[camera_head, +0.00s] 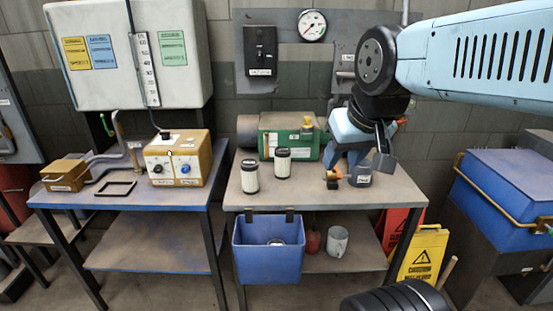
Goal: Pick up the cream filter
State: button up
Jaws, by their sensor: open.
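Two cream filters with black caps stand upright on the middle table (300,195). One cream filter (250,178) is nearer the table's left edge; the other cream filter (283,164) is slightly behind and to its right. My gripper (357,163) is open and points down over the table's right part. It is to the right of both filters and apart from them. A small grey pot (360,178) and a brass-coloured fitting (334,177) are just below my fingers. I cannot tell whether the fingers touch them.
A green machine (291,146) stands behind the filters. A blue bin (268,263) hangs on the table's front edge. The left table bears a tan control box (178,160). Yellow (418,259) and red signs stand at the table's right. The front middle tabletop is clear.

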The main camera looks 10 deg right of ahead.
aim_at(250, 167)
jog(key=u, duration=0.2)
jog(key=i, duration=0.85)
jog(key=z, duration=0.1)
